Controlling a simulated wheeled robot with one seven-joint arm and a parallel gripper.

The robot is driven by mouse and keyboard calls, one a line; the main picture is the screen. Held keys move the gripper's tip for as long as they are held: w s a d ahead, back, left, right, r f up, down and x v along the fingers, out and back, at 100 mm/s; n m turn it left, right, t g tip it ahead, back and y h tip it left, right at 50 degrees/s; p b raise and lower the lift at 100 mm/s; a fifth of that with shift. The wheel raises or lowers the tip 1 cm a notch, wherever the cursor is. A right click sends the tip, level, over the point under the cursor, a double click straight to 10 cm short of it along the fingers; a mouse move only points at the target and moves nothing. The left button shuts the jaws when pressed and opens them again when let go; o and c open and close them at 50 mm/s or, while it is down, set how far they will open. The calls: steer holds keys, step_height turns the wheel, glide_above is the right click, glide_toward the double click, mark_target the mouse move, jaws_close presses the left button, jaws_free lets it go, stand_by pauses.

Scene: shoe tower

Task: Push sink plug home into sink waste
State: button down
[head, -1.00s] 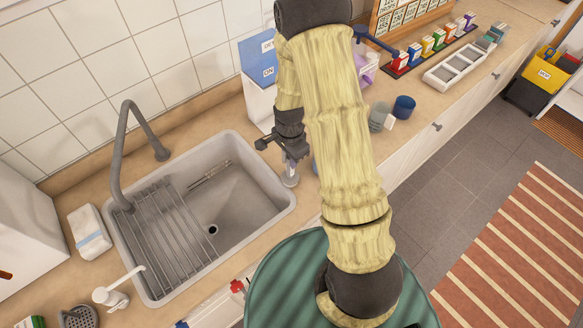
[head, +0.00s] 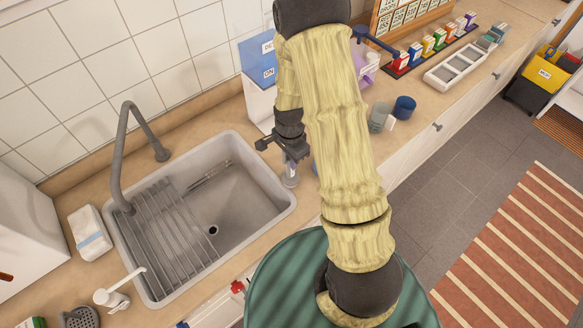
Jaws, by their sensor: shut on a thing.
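The sink waste (head: 213,230) is a small dark round hole in the floor of the grey sink (head: 262,178), with no plug in it. My gripper (head: 289,160) is above the counter just beyond the sink's right rim, pointing down. It is shut on a small pale grey piece (head: 290,180), which looks like the sink plug. The piece shows just below the fingers, partly hidden by them. I cannot tell whether its lower end touches the counter.
A tall grey tap (head: 122,150) arches over the sink's left side. A drying rack (head: 165,225) covers the left part of the basin. A soap dispenser (head: 108,297) stands at the front-left rim. A white box with a blue panel (head: 258,98) stands behind my gripper.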

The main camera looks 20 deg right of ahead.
steer(key=shift+s+r, duration=0.1)
steer(key=shift+r, duration=0.05)
stand_by(0.4)
steer(key=shift+r+p, duration=0.2)
steer(key=shift+p, duration=0.15)
steer(key=shift+r+p, duration=1.3)
steer(key=shift+r, duration=0.5)
steer(key=shift+f+b, duration=1.2)
steer(key=shift+f, duration=0.35)
steer(key=shift+f, duration=0.25)
steer(key=shift+f+b, duration=0.3)
steer(key=shift+b, duration=0.1)
steer(key=c, duration=1.2)
jaws_free()
